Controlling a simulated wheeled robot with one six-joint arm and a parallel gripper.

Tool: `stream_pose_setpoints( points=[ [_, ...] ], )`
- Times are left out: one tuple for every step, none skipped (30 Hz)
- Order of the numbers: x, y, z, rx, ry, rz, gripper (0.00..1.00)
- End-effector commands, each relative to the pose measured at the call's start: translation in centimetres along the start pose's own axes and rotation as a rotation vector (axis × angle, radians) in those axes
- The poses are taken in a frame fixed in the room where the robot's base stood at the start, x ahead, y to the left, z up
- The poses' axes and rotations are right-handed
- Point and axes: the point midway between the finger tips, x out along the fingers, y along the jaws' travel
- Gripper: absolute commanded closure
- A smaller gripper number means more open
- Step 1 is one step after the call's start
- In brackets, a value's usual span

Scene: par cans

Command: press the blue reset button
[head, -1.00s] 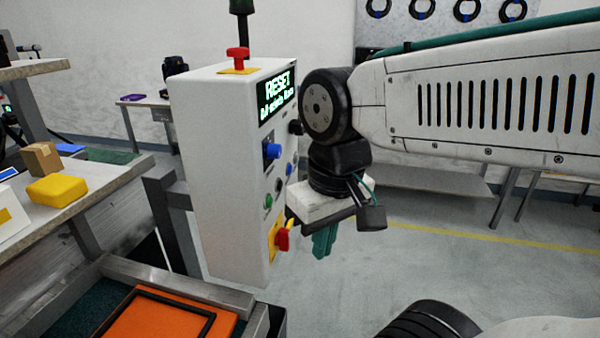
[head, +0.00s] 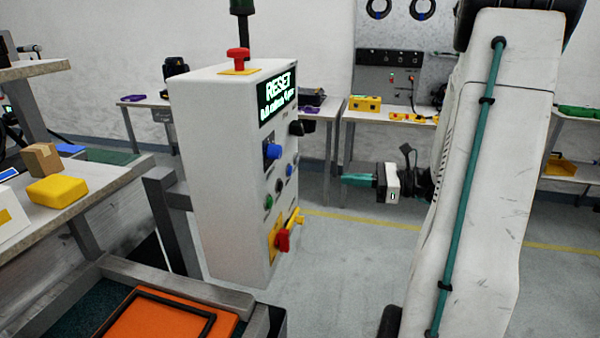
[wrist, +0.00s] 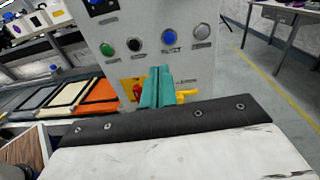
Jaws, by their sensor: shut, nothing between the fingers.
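The white control box (head: 215,170) stands left of centre in the head view, its display reading RESET. A round blue button (head: 289,170) sits in the lower row on its front; it also shows in the wrist view (wrist: 169,36), between a black button and a white one. A larger blue knob (head: 272,151) protrudes above that row in the head view. My gripper (head: 345,179) has teal fingers, shut and empty, pointing left toward the front with a gap between. In the wrist view the fingers (wrist: 157,72) appear below the button row.
A red handle (head: 282,240) on a yellow plate juts out low on the box front. A red emergency knob (head: 238,56) is on top. A green button (wrist: 107,48) is at the row's left. Floor right of the box is clear; benches stand behind.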

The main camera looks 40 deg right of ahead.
Motion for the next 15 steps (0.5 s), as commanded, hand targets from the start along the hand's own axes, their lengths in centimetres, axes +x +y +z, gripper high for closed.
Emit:
stream_pose_setpoints(
  points=[
    [-0.76,-0.62,-0.35,0.018,-0.015,-0.031,1.00],
    [-1.00,-0.87,-0.43,0.024,-0.022,-0.044,1.00],
    [-1.21,-1.08,-0.51,0.029,-0.028,-0.053,1.00],
    [-1.30,-1.16,-0.54,0.032,-0.031,-0.058,1.00],
    [-1.35,-1.20,-0.55,0.033,-0.032,-0.060,1.00],
    [-1.35,-1.21,-0.54,0.033,-0.033,-0.060,1.00],
    [-1.33,-1.20,-0.52,0.032,-0.033,-0.060,1.00],
    [-1.31,-1.19,-0.52,0.032,-0.032,-0.059,1.00],
    [-1.29,-1.18,-0.51,0.032,-0.032,-0.058,1.00],
    [-1.28,-1.17,-0.51,0.031,-0.032,-0.058,1.00],
    [-1.27,-1.16,-0.51,0.031,-0.032,-0.058,1.00],
    [-1.26,-1.16,-0.51,0.031,-0.031,-0.058,1.00],
    [-1.21,-1.15,-0.51,0.031,-0.031,-0.057,1.00],
    [-1.13,-1.15,-0.50,0.031,-0.031,-0.057,1.00],
    [-0.94,-1.14,-0.50,0.031,-0.031,-0.056,1.00]
  ],
)
